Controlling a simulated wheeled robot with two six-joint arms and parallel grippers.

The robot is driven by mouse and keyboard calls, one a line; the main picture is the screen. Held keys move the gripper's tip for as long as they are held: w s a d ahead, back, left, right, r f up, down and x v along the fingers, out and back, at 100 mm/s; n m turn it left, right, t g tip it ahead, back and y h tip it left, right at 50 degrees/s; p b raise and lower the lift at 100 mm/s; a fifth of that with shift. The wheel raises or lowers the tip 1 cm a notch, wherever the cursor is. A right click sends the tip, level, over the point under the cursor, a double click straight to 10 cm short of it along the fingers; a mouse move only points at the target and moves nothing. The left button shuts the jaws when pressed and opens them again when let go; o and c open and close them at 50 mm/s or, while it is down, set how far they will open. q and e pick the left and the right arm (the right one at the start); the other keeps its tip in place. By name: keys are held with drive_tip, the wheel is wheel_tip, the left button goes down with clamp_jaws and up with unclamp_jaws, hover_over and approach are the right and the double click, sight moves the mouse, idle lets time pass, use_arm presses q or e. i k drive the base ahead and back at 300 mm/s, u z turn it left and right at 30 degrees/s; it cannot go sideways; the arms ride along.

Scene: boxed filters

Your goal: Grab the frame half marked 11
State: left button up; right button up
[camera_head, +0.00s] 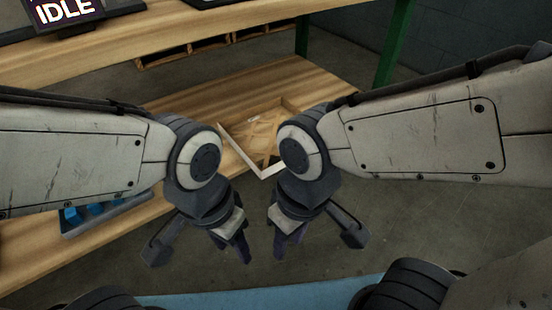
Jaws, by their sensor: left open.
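A pale, angled frame piece (240,153) lies on the wooden table between my two arms, its corner toward me. My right wrist covers part of it. A small light mark (254,119) shows near its far side, too small to read, so I cannot tell whether it says 11. My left gripper (236,240) points down in front of the table, open and empty, apart from the frame piece. My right gripper (284,238) also points down in front of the table, apart from the frame piece. Its finger gap is not clear and no held object shows.
The wooden table (190,100) runs from lower left to upper right. A grey tray with blue items (98,214) sits at its left, partly behind my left arm. A raised shelf (140,40) holds a screen reading IDLE (66,12). A green post (394,45) stands at the back right.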

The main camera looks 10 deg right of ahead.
sight(279, 105)
drive_tip(key=k, duration=0.2)
drive_tip(key=z, duration=1.65)
drive_tip(key=i, duration=1)
drive_tip(key=u, duration=2.05)
